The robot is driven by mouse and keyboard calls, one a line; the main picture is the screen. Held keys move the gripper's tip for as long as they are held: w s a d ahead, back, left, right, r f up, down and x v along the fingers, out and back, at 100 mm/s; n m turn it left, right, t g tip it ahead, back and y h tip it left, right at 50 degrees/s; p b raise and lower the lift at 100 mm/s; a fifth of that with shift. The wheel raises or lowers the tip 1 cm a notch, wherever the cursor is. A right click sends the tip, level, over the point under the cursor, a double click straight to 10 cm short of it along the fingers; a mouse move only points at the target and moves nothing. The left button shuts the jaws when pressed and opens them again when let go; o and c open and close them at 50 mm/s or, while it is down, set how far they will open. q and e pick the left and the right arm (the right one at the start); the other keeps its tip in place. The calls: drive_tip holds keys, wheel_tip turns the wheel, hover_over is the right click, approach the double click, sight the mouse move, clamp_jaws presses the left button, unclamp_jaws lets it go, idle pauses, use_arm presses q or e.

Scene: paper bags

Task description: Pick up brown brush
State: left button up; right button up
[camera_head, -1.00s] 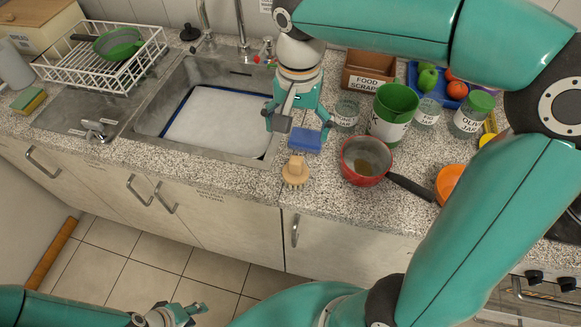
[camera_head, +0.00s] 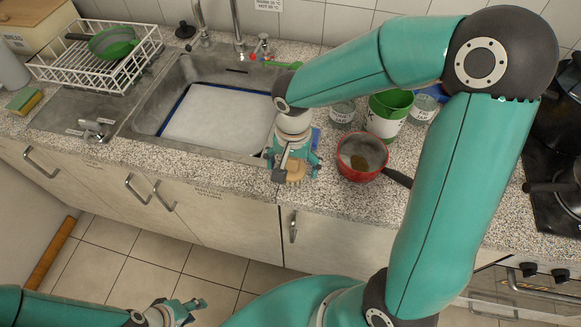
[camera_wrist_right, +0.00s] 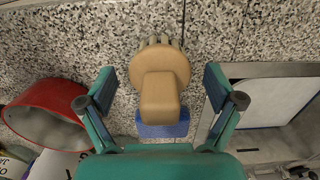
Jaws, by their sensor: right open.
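The brown brush (camera_head: 295,170), with a round head, a blocky grip and pale bristles, stands on the speckled counter near its front edge. In the right wrist view the brush (camera_wrist_right: 160,92) sits between the two fingers, with gaps on both sides. My right gripper (camera_wrist_right: 159,100) is open and empty. In the head view the right gripper (camera_head: 292,174) points down over the brush and partly hides it. My left gripper (camera_head: 185,309) is low at the bottom of the head view, over the floor and far from the brush. Whether it is open is unclear.
A blue sponge (camera_wrist_right: 162,130) lies just behind the brush. A red pan (camera_head: 362,170) stands to the right. The sink (camera_head: 160,100) is to the left. A green and white container (camera_head: 388,125) and glass jars (camera_head: 341,112) stand behind the pan, near my right arm.

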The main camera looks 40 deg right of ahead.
drive_tip(key=shift+f, duration=0.3)
drive_tip(key=c, duration=1.3)
drive_tip(key=shift+o, duration=0.2)
drive_tip(key=shift+r, duration=0.1)
wheel_tip(320, 180, up, 20)
